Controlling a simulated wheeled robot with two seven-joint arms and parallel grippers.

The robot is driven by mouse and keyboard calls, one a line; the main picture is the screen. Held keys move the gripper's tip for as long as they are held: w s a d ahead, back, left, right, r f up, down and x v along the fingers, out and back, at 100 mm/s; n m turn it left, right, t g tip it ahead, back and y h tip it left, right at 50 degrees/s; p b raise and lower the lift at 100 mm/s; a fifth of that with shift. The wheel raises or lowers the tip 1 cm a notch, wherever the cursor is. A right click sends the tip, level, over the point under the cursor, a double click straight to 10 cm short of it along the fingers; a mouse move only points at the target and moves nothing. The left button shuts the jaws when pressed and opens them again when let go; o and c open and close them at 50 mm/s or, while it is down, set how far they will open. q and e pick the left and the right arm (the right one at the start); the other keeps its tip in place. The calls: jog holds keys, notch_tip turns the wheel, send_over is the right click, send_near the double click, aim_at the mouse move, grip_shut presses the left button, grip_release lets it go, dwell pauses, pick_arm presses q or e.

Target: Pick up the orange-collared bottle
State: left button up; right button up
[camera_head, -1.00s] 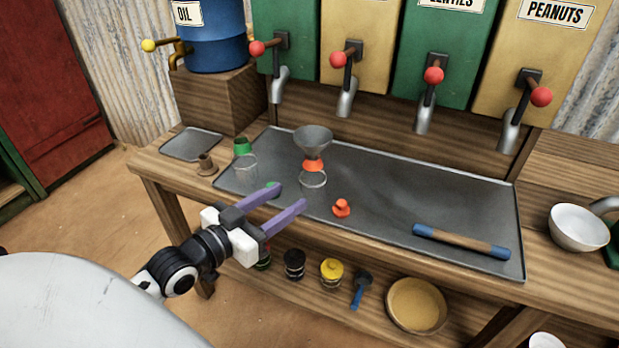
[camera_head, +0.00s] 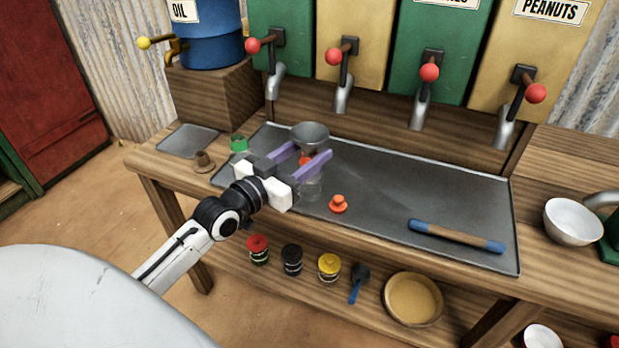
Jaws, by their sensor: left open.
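The orange-collared bottle (camera_head: 312,187) stands on the grey metal tray (camera_head: 380,190). Its body is clear, and a grey funnel (camera_head: 310,134) sits in its top. Only a bit of its orange collar (camera_head: 305,160) shows, between the purple fingers of my left gripper (camera_head: 311,151). The gripper is open, with one finger on each side of the collar in the picture. I cannot tell whether the fingers touch the bottle. My right gripper is out of view.
A green-collared bottle (camera_head: 238,143) stands left of my gripper, partly hidden. An orange stopper (camera_head: 338,204) and a blue-ended rod (camera_head: 456,236) lie on the tray. Dispensers with taps (camera_head: 341,98) hang behind. Jars and a bowl (camera_head: 412,299) sit on the lower shelf.

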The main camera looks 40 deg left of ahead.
pick_arm(q)
jog(key=shift+w, duration=0.35)
grip_shut()
